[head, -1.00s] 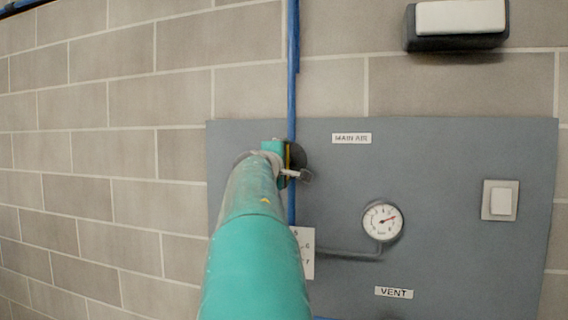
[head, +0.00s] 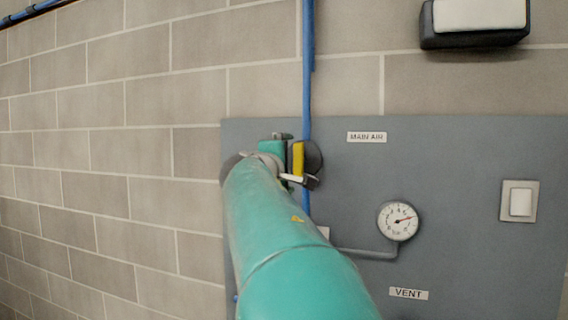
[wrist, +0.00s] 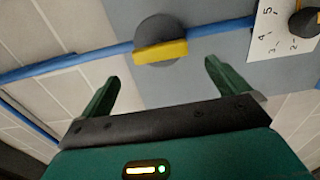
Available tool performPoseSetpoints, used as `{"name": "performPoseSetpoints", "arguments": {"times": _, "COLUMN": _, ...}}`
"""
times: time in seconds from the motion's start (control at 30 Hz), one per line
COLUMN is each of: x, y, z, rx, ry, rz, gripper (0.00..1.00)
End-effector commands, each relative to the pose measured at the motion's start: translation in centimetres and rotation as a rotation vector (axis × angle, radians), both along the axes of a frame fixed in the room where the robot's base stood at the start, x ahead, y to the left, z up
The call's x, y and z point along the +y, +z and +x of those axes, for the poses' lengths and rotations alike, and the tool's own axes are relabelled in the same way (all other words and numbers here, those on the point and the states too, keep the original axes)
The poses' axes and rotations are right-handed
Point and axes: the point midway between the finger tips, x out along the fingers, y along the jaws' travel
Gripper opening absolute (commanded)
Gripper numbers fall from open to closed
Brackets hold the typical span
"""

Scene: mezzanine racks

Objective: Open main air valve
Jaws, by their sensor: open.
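The main air valve is a dark round body (wrist: 158,27) with a yellow bar handle (wrist: 160,52) on the blue pipe (wrist: 210,29). In the wrist view the handle lies roughly along the pipe. My gripper (wrist: 161,72) is open and empty. Its two green fingers point toward the valve, with the handle ahead of the gap and apart from both fingers. In the head view my arm partly hides the valve area.
A pressure gauge (head: 398,221) with a thin pipe sits right of the valve. A VENT label (head: 408,293) is below it and a switch (head: 519,201) is further right. A numbered white card (wrist: 283,28) and a dark knob (wrist: 306,22) are at upper right in the wrist view.

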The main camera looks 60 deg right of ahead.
Motion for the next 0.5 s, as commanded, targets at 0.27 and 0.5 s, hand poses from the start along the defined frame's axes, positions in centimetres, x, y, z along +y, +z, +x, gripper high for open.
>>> {"name": "performPoseSetpoints", "arguments": {"times": 0.27, "x": 4.1, "y": 0.0, "z": -0.7, "rx": -0.001, "ry": 0.001, "rz": 0.000, "gripper": 1.00}}
{"name": "performPoseSetpoints", "arguments": {"times": 0.5, "x": 4.5, "y": 0.0, "z": -0.8, "rx": 0.000, "ry": -0.001, "rz": 0.001, "gripper": 1.00}}
